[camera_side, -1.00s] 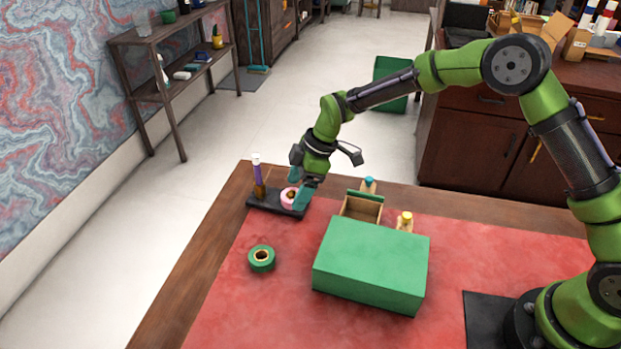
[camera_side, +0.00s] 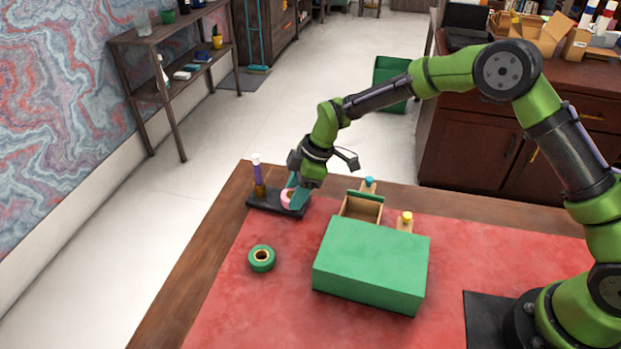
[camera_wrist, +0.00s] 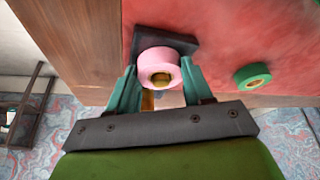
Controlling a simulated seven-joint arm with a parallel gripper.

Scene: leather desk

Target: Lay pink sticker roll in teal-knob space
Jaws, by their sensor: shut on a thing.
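The pink sticker roll (camera_side: 287,199) is at the dark stand (camera_side: 262,203) near the desk's far left corner. My gripper (camera_wrist: 156,80) is shut on the roll, a teal finger on each side of it in the wrist view, where the pink roll (camera_wrist: 158,64) shows a brown centre. I cannot tell whether the roll still touches the stand. The green box (camera_side: 370,262) has an open wooden compartment (camera_side: 361,209) sticking out at its far side, with the teal knob (camera_side: 369,182) just beyond it. The compartment looks empty where visible.
A yellow knob (camera_side: 406,217) on a wooden piece stands right of the open compartment. A green tape roll (camera_side: 262,258) lies on the red desk surface, left of the box. An upright purple and amber item (camera_side: 258,177) stands at the dark stand's left end.

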